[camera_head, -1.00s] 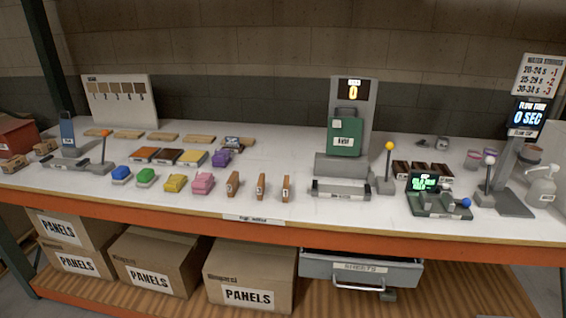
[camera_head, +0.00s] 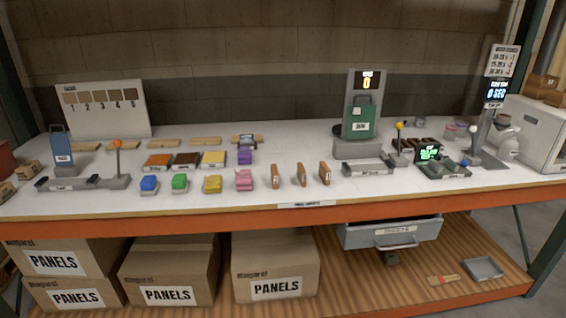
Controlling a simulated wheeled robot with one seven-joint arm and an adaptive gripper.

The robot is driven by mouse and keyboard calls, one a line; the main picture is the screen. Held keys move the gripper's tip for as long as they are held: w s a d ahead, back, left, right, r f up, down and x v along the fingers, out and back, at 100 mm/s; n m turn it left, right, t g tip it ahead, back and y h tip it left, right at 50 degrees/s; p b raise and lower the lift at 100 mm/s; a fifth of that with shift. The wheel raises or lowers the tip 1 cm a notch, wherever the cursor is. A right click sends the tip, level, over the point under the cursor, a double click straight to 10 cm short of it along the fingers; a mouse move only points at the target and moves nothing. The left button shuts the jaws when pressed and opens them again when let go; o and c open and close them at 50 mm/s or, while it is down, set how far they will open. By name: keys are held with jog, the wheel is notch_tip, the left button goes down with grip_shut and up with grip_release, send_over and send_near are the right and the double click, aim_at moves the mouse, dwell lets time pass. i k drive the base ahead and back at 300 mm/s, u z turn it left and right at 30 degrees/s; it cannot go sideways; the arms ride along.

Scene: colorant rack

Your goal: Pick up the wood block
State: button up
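Three small brown wooden blocks (camera_head: 301,174) with pale labels stand upright in a row near the table's front edge, right of the pink item. Several flat light wood pieces (camera_head: 163,144) lie in a row farther back. Which of these is the task's wood block, I cannot tell. My gripper is not in view.
The white table (camera_head: 120,205) holds blue (camera_head: 149,183), green (camera_head: 179,182), yellow (camera_head: 212,184) and pink (camera_head: 244,180) items. A green container (camera_head: 361,121) sits in a grey machine. Below, a grey drawer (camera_head: 390,235) juts out beside cardboard boxes (camera_head: 275,268). Bare tabletop lies behind the blocks.

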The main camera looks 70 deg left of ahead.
aim_at(302, 172)
jog(key=u, duration=2.8)
jog(key=i, duration=0.1)
jog(key=z, duration=0.3)
